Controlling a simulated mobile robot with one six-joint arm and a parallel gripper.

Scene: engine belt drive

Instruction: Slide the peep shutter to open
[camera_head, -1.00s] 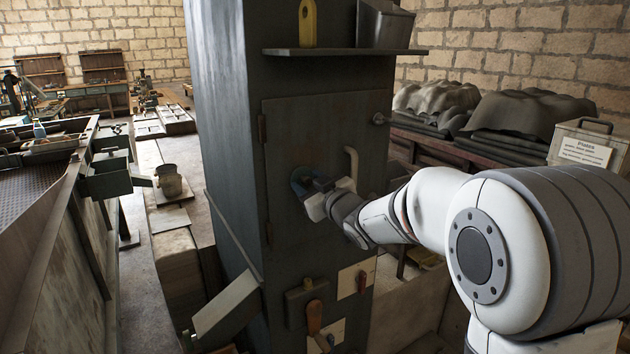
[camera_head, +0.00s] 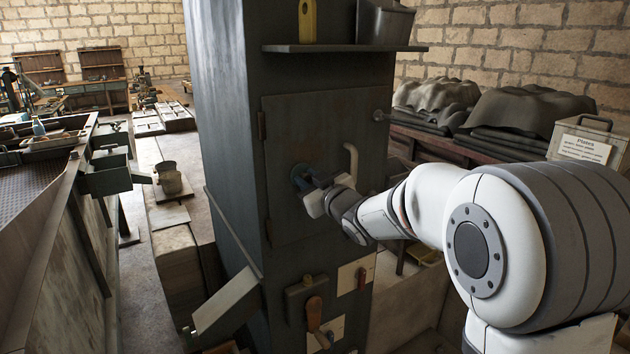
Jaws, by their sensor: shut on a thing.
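The peep shutter (camera_head: 298,173) is a small bluish piece on the grey metal door (camera_head: 320,120) of a tall dark cabinet. My gripper (camera_head: 308,183) is at the shutter, in front of the door, and is shut on a part of it. The fingers and the arm's end cover most of the shutter, so its exact position over the peep hole cannot be told.
A pale curved door handle (camera_head: 351,160) stands just right of my gripper. A shelf (camera_head: 340,48) juts out above the door. A box with a red-brown lever (camera_head: 314,315) and a sloping chute (camera_head: 228,303) are below.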

